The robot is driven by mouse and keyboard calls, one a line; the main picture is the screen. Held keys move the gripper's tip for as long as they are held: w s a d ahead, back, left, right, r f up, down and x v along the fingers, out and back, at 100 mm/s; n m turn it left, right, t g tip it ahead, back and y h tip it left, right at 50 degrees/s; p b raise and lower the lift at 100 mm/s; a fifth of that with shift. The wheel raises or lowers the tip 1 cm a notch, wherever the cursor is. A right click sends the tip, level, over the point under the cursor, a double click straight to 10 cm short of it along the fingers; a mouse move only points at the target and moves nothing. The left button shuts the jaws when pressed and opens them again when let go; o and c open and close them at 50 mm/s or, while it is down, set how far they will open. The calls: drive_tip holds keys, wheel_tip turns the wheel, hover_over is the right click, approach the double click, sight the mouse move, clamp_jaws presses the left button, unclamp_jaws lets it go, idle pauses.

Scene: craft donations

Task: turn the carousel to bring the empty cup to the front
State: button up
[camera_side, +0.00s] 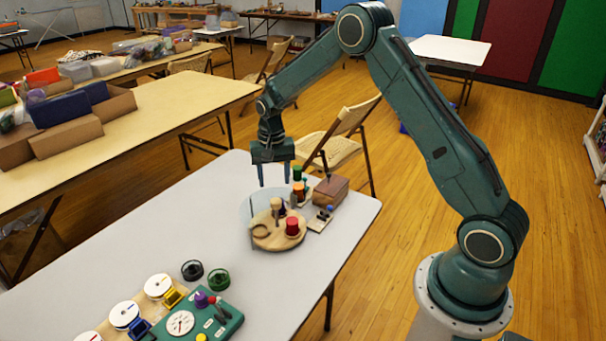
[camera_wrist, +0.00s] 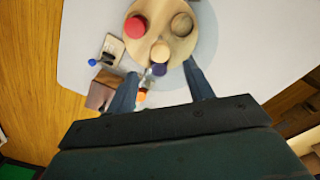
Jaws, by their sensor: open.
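The carousel (camera_side: 275,244) is a round wooden disc on the pale table; its bare wood also shows in the wrist view (camera_wrist: 158,10). On it, a round wood-toned cup (camera_side: 260,231) looks empty, at the front left in the side view and upper right in the wrist view (camera_wrist: 181,24). A red-filled cup (camera_side: 292,227) sits to the right. A light wooden knob (camera_side: 276,203) stands up from the disc, with a dark purple item (camera_wrist: 159,70) beside it in the wrist view. My gripper (camera_side: 273,180) is open and empty, pointing down above the carousel's far side.
A brown box (camera_side: 330,190) and a small card with a blue-topped item (camera_side: 321,219) stand right of the carousel. Green and orange items cluster behind it. A green control panel (camera_side: 207,318), white spools (camera_side: 125,314) and two dark round cups lie at the front left. The table's left stretch is clear.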

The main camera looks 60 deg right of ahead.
sight(276, 200)
wheel_tip(276, 200, down, 8)
drive_tip(key=shift+r, duration=0.25)
clamp_jaws()
idle(0.4)
